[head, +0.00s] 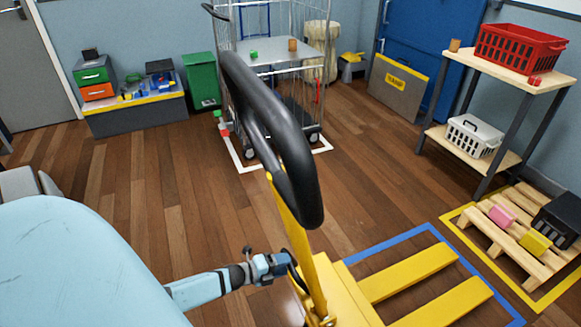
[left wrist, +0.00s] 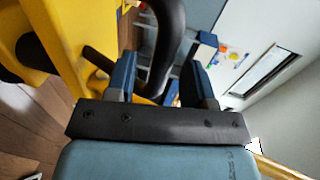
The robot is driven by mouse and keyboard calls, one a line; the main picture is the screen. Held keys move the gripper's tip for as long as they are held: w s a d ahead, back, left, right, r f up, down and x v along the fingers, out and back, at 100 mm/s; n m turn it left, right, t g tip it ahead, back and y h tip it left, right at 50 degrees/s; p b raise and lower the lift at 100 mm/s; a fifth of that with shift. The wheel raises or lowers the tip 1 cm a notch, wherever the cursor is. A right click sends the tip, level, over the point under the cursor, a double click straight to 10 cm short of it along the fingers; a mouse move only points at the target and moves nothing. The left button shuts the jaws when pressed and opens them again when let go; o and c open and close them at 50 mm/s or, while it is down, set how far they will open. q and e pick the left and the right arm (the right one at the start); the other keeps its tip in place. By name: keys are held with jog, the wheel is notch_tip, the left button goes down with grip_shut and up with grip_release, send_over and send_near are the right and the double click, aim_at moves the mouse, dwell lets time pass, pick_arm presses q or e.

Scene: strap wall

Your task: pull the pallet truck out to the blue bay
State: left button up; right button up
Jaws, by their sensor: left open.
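The yellow pallet truck (head: 345,297) stands at the lower middle of the head view, its forks pointing right. Its tall black loop handle (head: 270,125) rises toward the camera on a yellow shaft. The forks lie within the blue outline of the bay (head: 400,240); the outline's near part is out of view or hidden. My left gripper (head: 283,266) is open beside the lower shaft, at a thin black curved part. In the left wrist view, a black curved bar (left wrist: 167,45) shows between the open fingers (left wrist: 160,80); I cannot tell whether they touch it. My right gripper is out of view.
A wire cage trolley (head: 275,75) stands in a white floor outline behind the handle. A wooden pallet (head: 490,232) with blocks lies in a yellow outline at right. A shelf (head: 483,75) with a red crate stands at right. Wooden floor is clear on the left.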

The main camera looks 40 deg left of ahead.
pick_arm(q)
jog(key=p+v, duration=0.1)
jog(key=v, duration=0.9)
jog(key=shift+s+p, duration=0.25)
jog(key=shift+p, duration=0.1)
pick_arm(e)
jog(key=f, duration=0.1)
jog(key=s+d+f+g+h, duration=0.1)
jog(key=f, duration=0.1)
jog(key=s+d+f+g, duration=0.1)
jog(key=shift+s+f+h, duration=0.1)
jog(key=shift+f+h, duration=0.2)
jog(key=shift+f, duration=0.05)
pick_arm(q)
jog(key=shift+a, duration=0.1)
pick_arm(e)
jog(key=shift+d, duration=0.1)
